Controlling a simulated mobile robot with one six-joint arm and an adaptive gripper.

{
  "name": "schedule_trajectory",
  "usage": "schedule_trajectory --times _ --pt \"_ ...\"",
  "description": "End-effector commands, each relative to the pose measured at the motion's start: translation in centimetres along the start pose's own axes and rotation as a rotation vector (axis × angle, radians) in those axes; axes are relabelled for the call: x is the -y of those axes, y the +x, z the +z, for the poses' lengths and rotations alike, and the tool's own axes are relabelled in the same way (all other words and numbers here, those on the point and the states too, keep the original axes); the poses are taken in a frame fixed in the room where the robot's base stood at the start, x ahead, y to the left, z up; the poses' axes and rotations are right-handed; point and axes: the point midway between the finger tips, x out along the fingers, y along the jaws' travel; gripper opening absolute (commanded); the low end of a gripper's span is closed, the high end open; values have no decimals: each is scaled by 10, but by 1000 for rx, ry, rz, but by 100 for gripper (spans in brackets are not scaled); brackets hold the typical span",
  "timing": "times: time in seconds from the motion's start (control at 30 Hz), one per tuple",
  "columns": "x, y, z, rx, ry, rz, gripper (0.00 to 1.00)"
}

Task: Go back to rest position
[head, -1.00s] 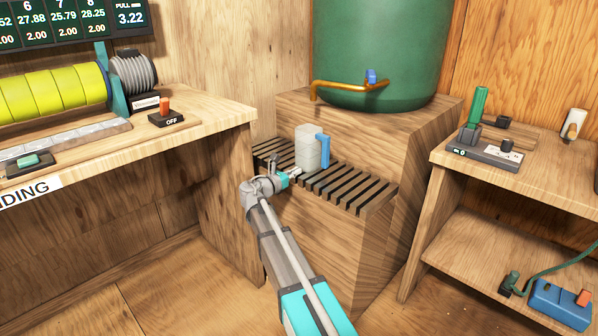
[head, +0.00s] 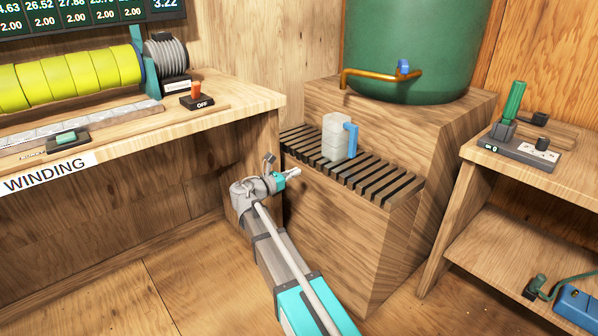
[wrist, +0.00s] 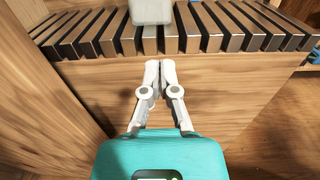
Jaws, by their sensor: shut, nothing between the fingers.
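My gripper (head: 293,173) is shut and empty, in front of the slatted drip grate and a little below its left end. In the wrist view my gripper (wrist: 160,66) has its two fingertips together, close below the grate's front edge. A translucent jug (head: 335,139) with a blue handle stands upright on the slatted grate (head: 385,183), apart from my gripper. The bottom of the jug (wrist: 151,10) shows at the top of the wrist view.
A green barrel (head: 420,50) with a brass tap stands on a wooden block behind the grate. The winding bench (head: 236,101) is close on the left. A wooden shelf unit (head: 475,188) stands on the right. Floor shows between them.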

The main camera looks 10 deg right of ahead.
Motion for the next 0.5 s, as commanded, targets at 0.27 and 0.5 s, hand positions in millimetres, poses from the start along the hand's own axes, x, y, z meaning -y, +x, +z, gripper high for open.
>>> schedule_trajectory --times 0.27,0.5 --pt "0 0 0 0 0 0 0" --pt "14 4 -6 -54 69 -20 0"
